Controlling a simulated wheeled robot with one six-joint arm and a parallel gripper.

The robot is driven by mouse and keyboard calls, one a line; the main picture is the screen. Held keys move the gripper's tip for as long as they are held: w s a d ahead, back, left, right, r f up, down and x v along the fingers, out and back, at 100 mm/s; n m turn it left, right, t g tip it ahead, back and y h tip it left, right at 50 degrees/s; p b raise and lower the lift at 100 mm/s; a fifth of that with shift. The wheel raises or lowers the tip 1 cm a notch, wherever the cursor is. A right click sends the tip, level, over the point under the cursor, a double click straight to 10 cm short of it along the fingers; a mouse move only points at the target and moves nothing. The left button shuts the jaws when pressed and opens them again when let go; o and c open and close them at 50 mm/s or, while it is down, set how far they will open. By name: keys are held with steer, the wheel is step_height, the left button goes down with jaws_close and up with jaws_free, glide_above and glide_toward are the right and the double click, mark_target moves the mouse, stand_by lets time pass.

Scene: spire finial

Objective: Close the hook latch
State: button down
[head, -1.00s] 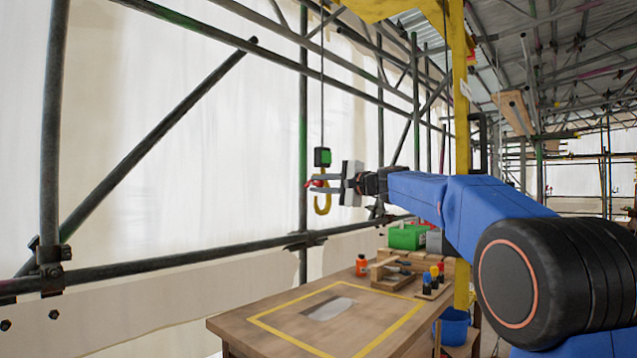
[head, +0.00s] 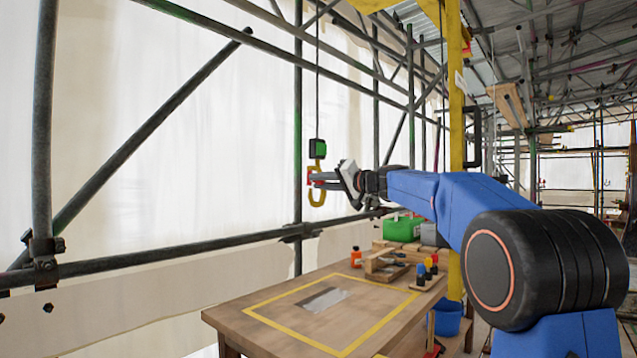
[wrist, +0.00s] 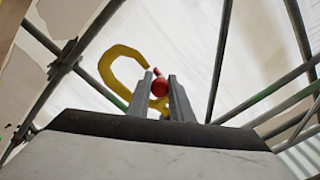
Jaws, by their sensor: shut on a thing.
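A yellow hook (head: 317,200) hangs below a green and black block (head: 317,148) on a thin cable. Its curve also shows in the wrist view (wrist: 115,58), behind and left of my fingers. The red latch (head: 310,177) is at the hook's side in the head view. In the wrist view its round red end (wrist: 159,87) sits between my two grey fingers. My gripper (head: 323,179) is at the hook, shut on the latch, with its body tilted. My fingers partly cover the hook, and I cannot tell whether the latch touches the hook's tip.
A wooden table (head: 225,318) with a yellow-taped rectangle stands below. A green box (head: 402,229), an orange bottle (head: 356,257) and small coloured items are at its far end. Scaffold tubes (head: 297,110) stand behind the hook; a yellow post (head: 454,120) rises behind my arm.

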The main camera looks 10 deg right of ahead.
steer(key=shift+w+d+n, duration=0.15)
steer(key=shift+n, duration=0.35)
steer(key=c, duration=1.6)
jaws_free()
steer(key=shift+d, duration=0.1)
steer(key=v, duration=1.7)
steer(key=shift+d, duration=0.1)
